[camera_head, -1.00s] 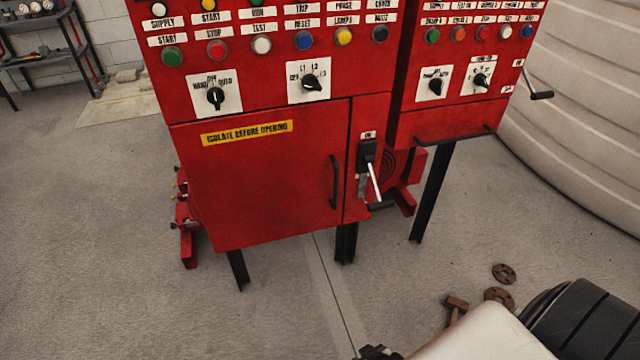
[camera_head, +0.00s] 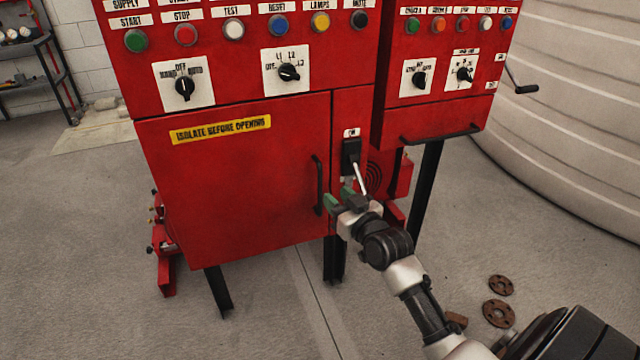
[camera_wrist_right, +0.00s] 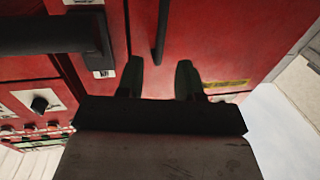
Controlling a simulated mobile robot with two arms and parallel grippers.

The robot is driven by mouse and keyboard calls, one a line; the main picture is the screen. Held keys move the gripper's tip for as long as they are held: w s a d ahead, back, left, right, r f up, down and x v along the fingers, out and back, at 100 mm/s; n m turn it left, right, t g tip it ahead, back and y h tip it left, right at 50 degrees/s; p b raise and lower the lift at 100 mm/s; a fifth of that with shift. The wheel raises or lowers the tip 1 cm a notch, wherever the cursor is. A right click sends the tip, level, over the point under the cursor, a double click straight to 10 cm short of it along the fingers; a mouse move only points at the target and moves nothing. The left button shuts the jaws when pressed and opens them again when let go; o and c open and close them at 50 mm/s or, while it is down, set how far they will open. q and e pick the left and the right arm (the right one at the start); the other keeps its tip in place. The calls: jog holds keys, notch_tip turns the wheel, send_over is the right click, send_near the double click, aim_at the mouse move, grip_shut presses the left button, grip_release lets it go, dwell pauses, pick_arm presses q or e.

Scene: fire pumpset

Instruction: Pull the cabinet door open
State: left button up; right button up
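The red cabinet door (camera_head: 235,195) with the yellow "ISOLATE BEFORE OPENING" label is shut. Its upright black handle (camera_head: 319,185) is near the door's right edge. My right gripper (camera_head: 340,199), with green fingertips, is just right of the handle's lower part in the head view. In the right wrist view, the two fingers (camera_wrist_right: 160,78) are spread with nothing between them. There the handle (camera_wrist_right: 162,32) lies beyond the fingertips, in line with the gap, and appears apart from them. My left gripper is not in view.
The isolator switch (camera_head: 351,155) with its pale lever sits close beside the right gripper. A second red panel (camera_head: 437,90) with a black bar stands to the right. Rusty flanges (camera_head: 499,312) lie on the floor. The floor before the door is clear.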

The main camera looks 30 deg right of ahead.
aim_at(321, 182)
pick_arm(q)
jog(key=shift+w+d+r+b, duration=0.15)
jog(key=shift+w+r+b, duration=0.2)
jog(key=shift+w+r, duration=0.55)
pick_arm(e)
jog(key=w, duration=0.8)
jog(key=shift+d, duration=0.15)
grip_shut()
